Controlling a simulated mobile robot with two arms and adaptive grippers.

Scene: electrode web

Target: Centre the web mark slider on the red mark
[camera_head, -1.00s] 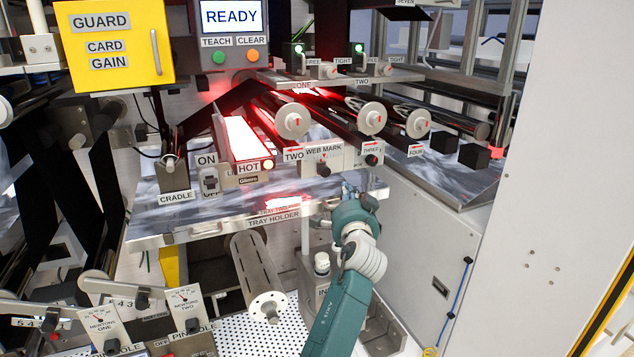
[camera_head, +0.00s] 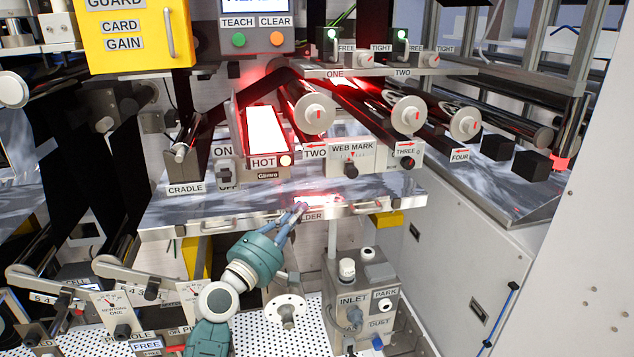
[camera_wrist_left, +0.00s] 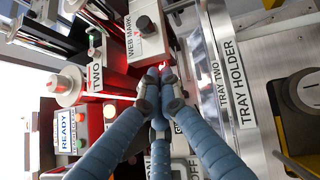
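The web mark panel (camera_head: 375,152) is a pale block with a small red mark (camera_head: 352,155) under its label. The slider's dark knob (camera_head: 351,171) sits just below the red mark, close to in line with it; exact centring is too small to tell. The knob also shows at the top of the left wrist view (camera_wrist_left: 144,24). My left gripper (camera_head: 300,207) is below and left of the knob, apart from it, in front of the tray holder edge. In the left wrist view its three blue fingers (camera_wrist_left: 159,76) meet at the tips, with nothing seen between them. My right gripper is out of view.
The glowing hot bar (camera_head: 266,133) and the on/off switch (camera_head: 225,172) stand left of the panel. The tray holder (camera_head: 190,222) runs below. Rollers (camera_head: 314,114) project above the panel. An inlet box (camera_head: 365,300) stands lower right.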

